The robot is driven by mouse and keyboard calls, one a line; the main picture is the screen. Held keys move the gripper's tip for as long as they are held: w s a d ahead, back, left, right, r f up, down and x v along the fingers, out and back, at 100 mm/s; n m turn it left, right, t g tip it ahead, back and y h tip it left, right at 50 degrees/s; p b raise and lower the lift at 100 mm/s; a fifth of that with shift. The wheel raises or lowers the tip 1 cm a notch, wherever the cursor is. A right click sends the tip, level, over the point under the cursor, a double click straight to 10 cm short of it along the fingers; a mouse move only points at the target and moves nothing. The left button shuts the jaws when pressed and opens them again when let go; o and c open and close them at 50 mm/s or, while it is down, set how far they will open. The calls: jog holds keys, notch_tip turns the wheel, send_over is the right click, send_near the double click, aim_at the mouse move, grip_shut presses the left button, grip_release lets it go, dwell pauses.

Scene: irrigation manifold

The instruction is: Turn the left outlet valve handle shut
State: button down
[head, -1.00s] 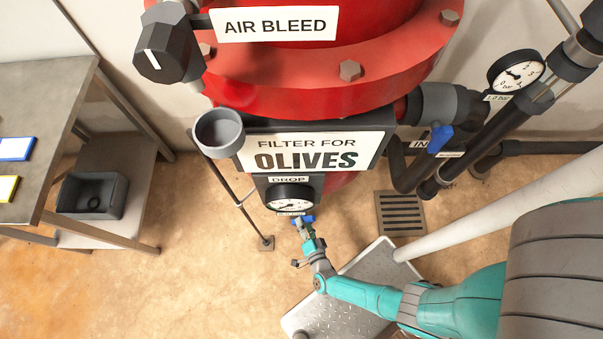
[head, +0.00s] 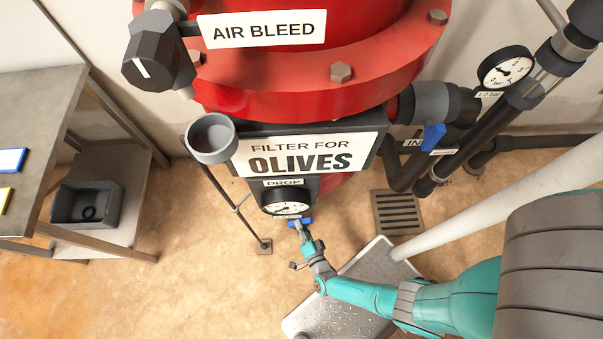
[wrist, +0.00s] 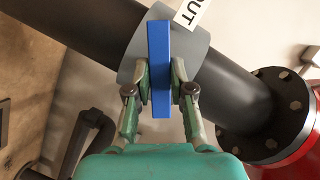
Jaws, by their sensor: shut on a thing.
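The blue valve handle (wrist: 159,65) is a flat bar on a grey collar (wrist: 200,45) around a dark pipe (wrist: 100,38). A white label ending in "UT" sits beside it in the wrist view. The bar lies at a steep slant to the pipe, closer to across it than along it. My gripper (wrist: 160,82) is shut on the bar, one finger on each side. In the head view, my gripper (head: 304,235) reaches the blue handle (head: 300,221) below the drop gauge (head: 286,204). The pipe is mostly hidden there.
The red filter tank (head: 300,90) with its "OLIVES" sign stands above my gripper. A second blue handle (head: 433,136) is on the inlet pipe at right. The funnel (head: 211,137) and its thin drain pipe stand left of my gripper. A tread plate (head: 350,290) lies below my arm.

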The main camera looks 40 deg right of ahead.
jog(key=shift+f+m+t, duration=0.1)
jog(key=shift+m+t, duration=0.5)
jog(key=shift+m, duration=0.9)
jog(key=shift+s+m, duration=0.1)
jog(key=shift+m, duration=0.4)
jog(key=c, duration=1)
grip_release()
